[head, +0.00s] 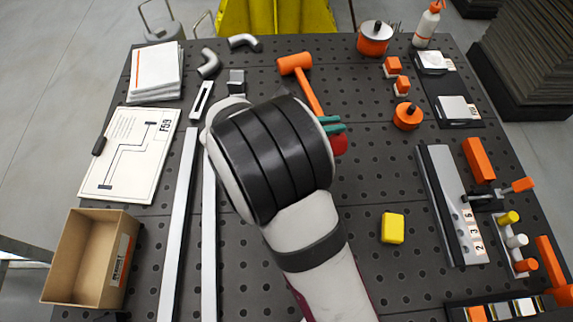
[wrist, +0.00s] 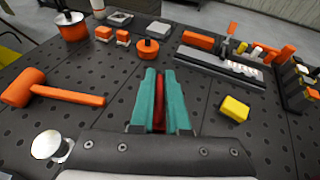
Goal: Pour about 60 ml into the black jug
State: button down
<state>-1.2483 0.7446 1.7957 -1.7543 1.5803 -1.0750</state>
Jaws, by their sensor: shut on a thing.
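My gripper (head: 332,124) is over the middle of the bench, mostly behind my own arm in the head view. Its teal fingers (wrist: 161,78) are shut on a red thing (wrist: 159,103), of which only a narrow strip shows between them. In the head view a rounded red part (head: 339,146) shows just below the fingers. Its full shape and any contents are hidden. I cannot make out a black jug in either view.
An orange mallet (head: 296,64) lies behind the gripper; a yellow block (head: 392,228) lies to its right. A silver round-topped thing (wrist: 47,145) stands near the wrist. An orange pot (head: 375,40) and white bottle (head: 428,24) stand at the back. A cardboard box (head: 70,258) sits front left.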

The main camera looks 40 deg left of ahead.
jog(key=shift+s+a+r+t+h, duration=0.2)
jog(key=shift+s+t, duration=0.1)
jog(key=shift+s, duration=0.1)
jog(key=shift+s+a+r+t+h, duration=0.1)
jog(key=shift+s+a+t, duration=0.05)
jog(key=shift+s+t, duration=0.2)
jog(key=shift+w+d+f+g+y, duration=0.2)
jog(key=shift+w+d+g, duration=0.1)
jog(key=shift+w+g, duration=0.25)
jog(key=shift+w+d+f+g+y, duration=0.25)
jog(key=shift+w+g, duration=0.15)
jog(key=shift+w, duration=0.15)
jog(key=shift+w+f+g+y, duration=0.2)
jog(key=shift+w+g+y, duration=0.05)
jog(key=shift+g, duration=0.25)
jog(key=shift+w+d, duration=0.1)
jog(key=shift+w, duration=0.05)
jog(key=w+f+g, duration=0.1)
jog(key=w+d+f+g+y, duration=0.1)
jog(key=g, duration=0.1)
jog(key=shift+f+g+y, duration=0.25)
jog(key=shift+g+y, duration=0.05)
jog(key=shift+g, duration=0.1)
